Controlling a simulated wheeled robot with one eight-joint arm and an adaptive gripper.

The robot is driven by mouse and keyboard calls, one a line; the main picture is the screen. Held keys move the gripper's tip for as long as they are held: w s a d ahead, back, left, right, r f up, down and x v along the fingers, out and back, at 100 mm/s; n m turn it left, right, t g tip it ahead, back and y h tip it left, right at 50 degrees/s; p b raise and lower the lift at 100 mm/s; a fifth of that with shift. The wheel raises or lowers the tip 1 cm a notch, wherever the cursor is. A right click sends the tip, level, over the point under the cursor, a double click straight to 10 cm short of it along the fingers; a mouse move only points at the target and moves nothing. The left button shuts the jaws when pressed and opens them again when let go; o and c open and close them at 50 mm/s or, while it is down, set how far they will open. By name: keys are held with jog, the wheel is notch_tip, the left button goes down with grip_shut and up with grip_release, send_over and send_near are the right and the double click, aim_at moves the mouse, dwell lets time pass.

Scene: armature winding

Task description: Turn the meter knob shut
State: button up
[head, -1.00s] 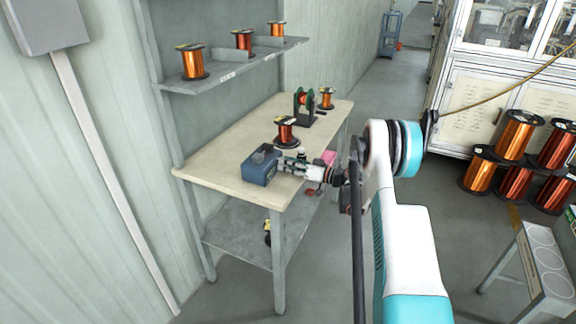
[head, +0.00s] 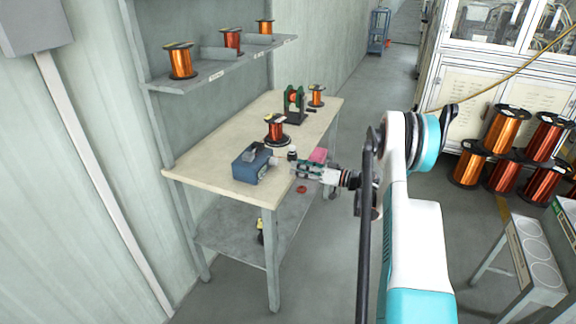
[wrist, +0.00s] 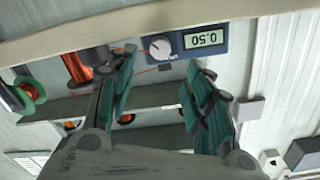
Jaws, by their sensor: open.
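The blue meter (head: 252,164) sits near the front left of the workbench in the head view. In the wrist view the meter (wrist: 224,38) shows a display that reads 0.50 upside down. Its round pale knob (wrist: 160,46) is beside the display, with a pointer mark on it. My gripper (wrist: 163,62) is open, with its two green-padded fingers apart on either side of the knob in the picture. In the head view my gripper (head: 296,167) is to the right of the meter, with a gap between them. It holds nothing.
A copper wire spool (head: 276,128) stands on the bench (head: 224,143) just behind the meter. A winding stand (head: 296,104) and another spool are farther back. A pink item (head: 318,155) lies near my gripper. A shelf (head: 214,61) with spools hangs above.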

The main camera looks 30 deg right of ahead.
jog(key=shift+v, duration=1.55)
